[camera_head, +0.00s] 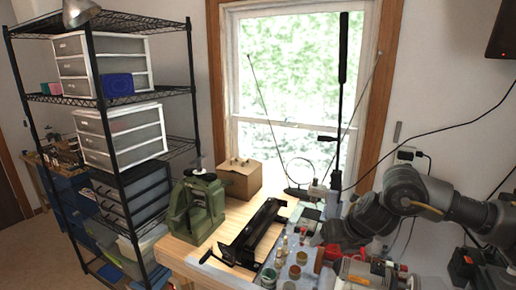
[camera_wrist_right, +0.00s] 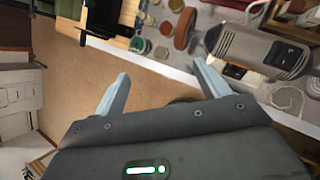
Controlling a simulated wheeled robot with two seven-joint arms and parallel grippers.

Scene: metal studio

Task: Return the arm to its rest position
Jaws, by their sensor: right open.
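My right arm (camera_head: 405,190) is dark grey and comes in from the right in the head view. It bends down over the right part of the workbench (camera_head: 185,252). In the right wrist view, my right gripper (camera_wrist_right: 161,78) has its two pale fingers spread wide apart. Nothing is between the fingers, and bare brown floor shows behind them, beside the bench edge. In the head view the gripper's fingertips are hard to make out among the bench clutter. My left gripper is not in view.
Small jars (camera_head: 268,277) crowd the bench front, near a long black tool (camera_head: 250,236). A green machine (camera_head: 198,208) and a cardboard box (camera_head: 240,178) stand further left. A grey motor-like machine (camera_wrist_right: 262,50) lies near the gripper. A wire shelf (camera_head: 165,92) stands left; floor is clear below the gripper.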

